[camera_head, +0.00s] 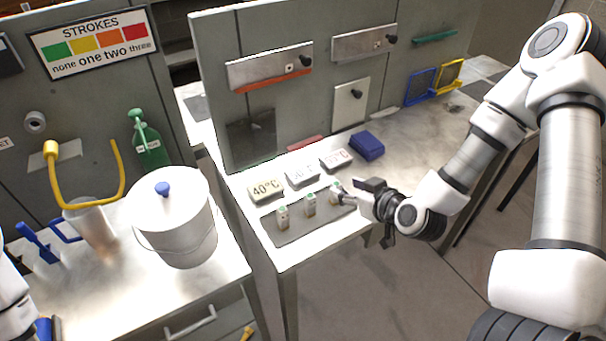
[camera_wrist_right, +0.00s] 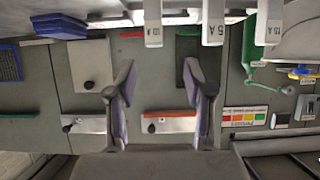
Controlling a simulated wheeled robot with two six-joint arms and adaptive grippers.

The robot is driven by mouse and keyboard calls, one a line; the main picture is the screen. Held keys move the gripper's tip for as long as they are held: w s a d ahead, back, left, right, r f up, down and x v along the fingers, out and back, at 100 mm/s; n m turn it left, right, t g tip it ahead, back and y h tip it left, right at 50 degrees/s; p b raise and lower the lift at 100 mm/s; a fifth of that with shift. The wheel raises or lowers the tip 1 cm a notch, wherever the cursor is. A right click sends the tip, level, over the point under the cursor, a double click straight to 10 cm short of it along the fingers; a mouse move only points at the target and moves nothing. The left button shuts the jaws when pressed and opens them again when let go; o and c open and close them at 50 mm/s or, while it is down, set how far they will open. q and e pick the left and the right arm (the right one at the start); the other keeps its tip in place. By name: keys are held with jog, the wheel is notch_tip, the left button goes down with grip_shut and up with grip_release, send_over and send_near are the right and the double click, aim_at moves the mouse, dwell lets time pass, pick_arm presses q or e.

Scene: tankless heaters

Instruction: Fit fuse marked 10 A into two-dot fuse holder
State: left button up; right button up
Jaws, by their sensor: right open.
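Three upright white fuses stand on a dark grey mat (camera_head: 300,227) at the table's front. In the upside-down right wrist view, the fuse that seems marked 10 A (camera_wrist_right: 153,24) is leftmost, beside fuses that seem marked 5 A (camera_wrist_right: 214,24) and 15 A (camera_wrist_right: 269,24). The 10 A one appears to be the rightmost fuse (camera_head: 335,189) in the head view. My right gripper (camera_head: 346,196) is open close to it; its fingers (camera_wrist_right: 160,80) have nothing between them. My left gripper is out of view.
Temperature blocks, one reading 40°C (camera_head: 265,190), stand behind the fuses, with a blue block (camera_head: 367,146) to their right. A white lidded pot (camera_head: 180,225) stands on the left table. The table's right part is mostly clear.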

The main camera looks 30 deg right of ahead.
aim_at(338, 185)
jog(key=f+b, duration=0.1)
jog(key=b, duration=0.1)
jog(key=w+b, duration=0.1)
jog(key=b, duration=0.1)
jog(key=shift+a+f+b, duration=0.15)
jog(key=shift+f+b, duration=0.2)
jog(key=shift+b, duration=0.05)
jog(key=shift+w, duration=0.25)
jog(key=shift+w+f, duration=0.1)
jog(key=shift+w, duration=0.25)
jog(key=x, duration=0.3)
jog(key=shift+w+d+f, duration=0.25)
jog(key=shift+w+d, duration=0.05)
jog(key=shift+d, duration=0.1)
jog(key=shift+w+a+f, duration=0.1)
jog(key=shift+w+f, duration=0.05)
jog(key=shift+w, duration=0.15)
jog(key=shift+s, duration=0.1)
jog(key=c, duration=0.6)
grip_shut()
